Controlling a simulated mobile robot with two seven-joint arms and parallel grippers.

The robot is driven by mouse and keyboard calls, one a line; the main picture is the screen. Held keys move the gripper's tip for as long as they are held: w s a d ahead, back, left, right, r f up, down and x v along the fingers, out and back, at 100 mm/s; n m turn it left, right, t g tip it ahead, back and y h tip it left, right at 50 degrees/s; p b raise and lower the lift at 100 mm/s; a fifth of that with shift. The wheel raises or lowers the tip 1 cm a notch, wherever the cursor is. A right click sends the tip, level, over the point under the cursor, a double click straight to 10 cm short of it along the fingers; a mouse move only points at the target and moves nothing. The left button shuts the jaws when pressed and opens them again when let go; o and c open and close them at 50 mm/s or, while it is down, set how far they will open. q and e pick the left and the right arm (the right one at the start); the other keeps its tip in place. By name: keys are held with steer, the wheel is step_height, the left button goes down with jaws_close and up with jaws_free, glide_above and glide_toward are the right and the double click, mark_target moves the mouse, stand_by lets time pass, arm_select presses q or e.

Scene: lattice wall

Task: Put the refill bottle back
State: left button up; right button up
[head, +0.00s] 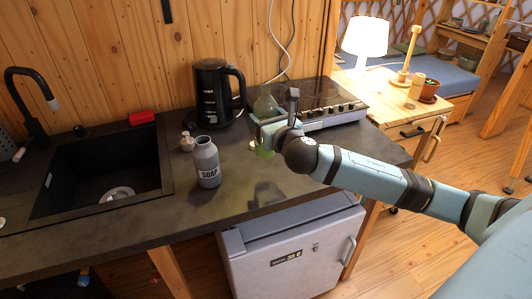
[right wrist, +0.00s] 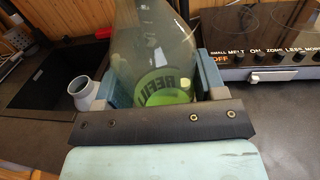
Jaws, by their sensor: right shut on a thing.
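The refill bottle (head: 265,105) is clear green, with green liquid low inside. My right gripper (head: 268,130) is shut around it and holds it upright above the counter, left of the stove. My left gripper is not in view.
A black kettle (head: 217,92) stands at the back. The stove (head: 325,103) is right of the bottle, and the sink (head: 100,175) is far left with a red sponge (head: 142,118) behind it. The counter front (head: 240,212) is clear above a small fridge (head: 292,245).

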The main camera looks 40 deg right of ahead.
mark_target(271, 154)
step_height(271, 154, down, 9)
steer(key=shift+f+b, duration=0.1)
steer(key=shift+b, duration=0.65)
steer(key=o, duration=0.5)
steer(key=shift+f, duration=0.1)
steer(key=o, duration=0.5)
